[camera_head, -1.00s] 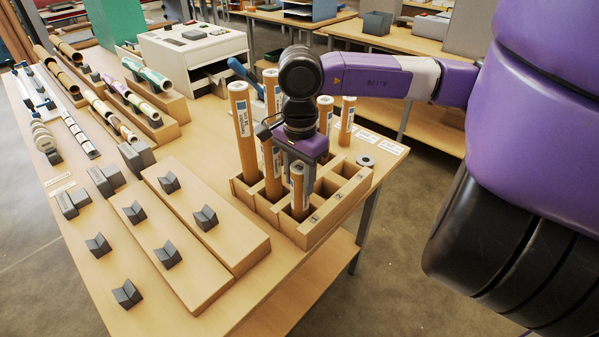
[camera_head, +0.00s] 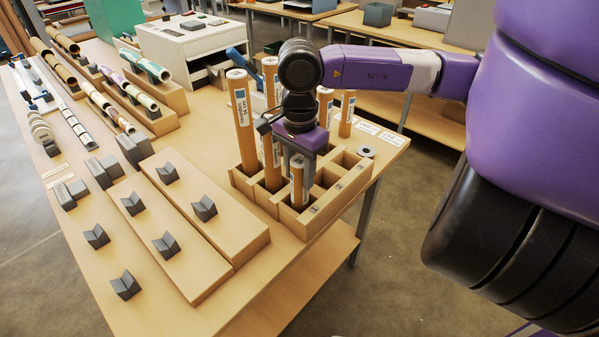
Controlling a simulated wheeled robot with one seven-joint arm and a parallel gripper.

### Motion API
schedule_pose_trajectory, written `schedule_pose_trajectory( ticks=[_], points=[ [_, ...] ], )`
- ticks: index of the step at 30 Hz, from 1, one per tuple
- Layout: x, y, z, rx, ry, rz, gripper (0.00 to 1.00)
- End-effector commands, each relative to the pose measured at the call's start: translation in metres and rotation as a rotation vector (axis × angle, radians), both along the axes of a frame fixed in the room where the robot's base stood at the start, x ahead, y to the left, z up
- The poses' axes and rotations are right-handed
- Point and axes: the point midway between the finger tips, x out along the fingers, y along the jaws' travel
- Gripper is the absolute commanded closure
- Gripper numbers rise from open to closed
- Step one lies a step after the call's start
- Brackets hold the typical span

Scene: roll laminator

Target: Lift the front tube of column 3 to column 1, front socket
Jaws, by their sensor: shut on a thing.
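A wooden rack (camera_head: 262,201) with square sockets stands near the right edge of the table and holds several brown cardboard tubes with white labels. My gripper (camera_head: 297,160) points down over the rack's front part, shut on a short tube (camera_head: 297,188) near its upper end. This tube is upright, and its lower end is hidden in a socket at the rack's front side. A tall tube (camera_head: 241,120) stands at the rack's left corner, and another tube (camera_head: 272,165) stands between it and my gripper. The sockets to the right of the held tube look empty. My wrist hides part of the rack's back.
Two more tubes (camera_head: 346,114) stand behind my gripper, one partly hidden by my arm. Low wooden platforms (camera_head: 205,210) with grey V-blocks fill the table's front. A white machine (camera_head: 190,42) stands at the back.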

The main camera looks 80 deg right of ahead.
Motion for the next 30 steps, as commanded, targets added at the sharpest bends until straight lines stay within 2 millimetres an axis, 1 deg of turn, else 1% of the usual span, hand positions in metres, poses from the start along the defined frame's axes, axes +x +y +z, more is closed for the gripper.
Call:
schedule_pose_trajectory(
  ticks=[4,5,6,8,9,17,20,23,30],
  points=[
    [0.0,0.0,-0.004,0.0,0.0,0.0,1.0],
    [0.0,0.0,-0.003,0.0,0.0,0.0,0.59],
    [0.0,0.0,-0.002,0.0,0.0,0.0,0.51],
    [0.0,0.0,-0.002,0.0,0.0,0.0,0.4],
    [0.0,0.0,-0.002,0.0,0.0,0.0,0.36],
    [0.0,0.0,-0.002,0.0,0.0,0.0,0.36],
    [0.0,-0.001,0.001,-0.001,0.0,0.0,0.36],
    [0.0,-0.001,0.012,-0.004,0.0,0.0,0.36],
    [0.0,0.0,0.051,-0.004,0.0,0.001,0.36]
  ],
)
